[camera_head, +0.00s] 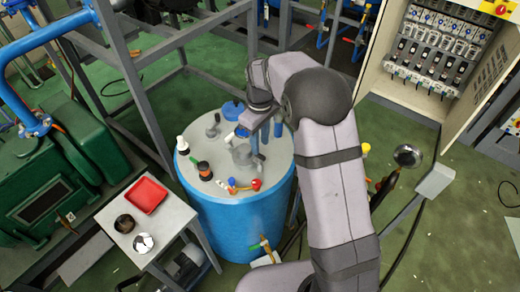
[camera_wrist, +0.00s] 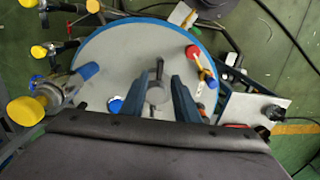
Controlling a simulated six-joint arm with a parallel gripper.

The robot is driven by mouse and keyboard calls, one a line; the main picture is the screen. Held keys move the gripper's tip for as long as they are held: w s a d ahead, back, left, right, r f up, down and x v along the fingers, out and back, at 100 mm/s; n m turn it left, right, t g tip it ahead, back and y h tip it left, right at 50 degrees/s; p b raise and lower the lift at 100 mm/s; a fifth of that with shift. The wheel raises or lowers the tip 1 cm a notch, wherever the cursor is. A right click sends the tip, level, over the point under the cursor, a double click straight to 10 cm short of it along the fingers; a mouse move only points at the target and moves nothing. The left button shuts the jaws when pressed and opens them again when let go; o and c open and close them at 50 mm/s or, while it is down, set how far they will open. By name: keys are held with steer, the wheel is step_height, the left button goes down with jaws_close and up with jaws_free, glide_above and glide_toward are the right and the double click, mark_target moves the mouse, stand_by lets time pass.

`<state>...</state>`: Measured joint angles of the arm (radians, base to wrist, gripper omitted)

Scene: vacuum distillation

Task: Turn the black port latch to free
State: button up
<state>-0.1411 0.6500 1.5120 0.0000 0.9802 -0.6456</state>
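My gripper (camera_wrist: 160,82) points down over the round grey lid (camera_wrist: 115,60) of the blue drum, its two blue fingers apart. Between the fingers in the wrist view is a round grey port fitting (camera_wrist: 155,97) with a narrow dark bar, possibly the black port latch (camera_wrist: 158,68), running away from it. Whether the fingers touch it cannot be told. The latch is too small to make out clearly there, and my arm hides part of the lid.
On the lid stand a black bottle with an orange band (camera_head: 204,171), a white bottle (camera_head: 183,145) and a red-knobbed valve (camera_head: 256,184). The blue drum (camera_head: 235,225) stands beside a small table (camera_head: 165,222) with a red tray (camera_head: 146,181). Metal framing rises behind the drum.

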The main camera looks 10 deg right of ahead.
mark_target(260, 155)
steer(key=shift+f+p, duration=0.7)
steer(key=shift+f, duration=1.75)
jaws_close()
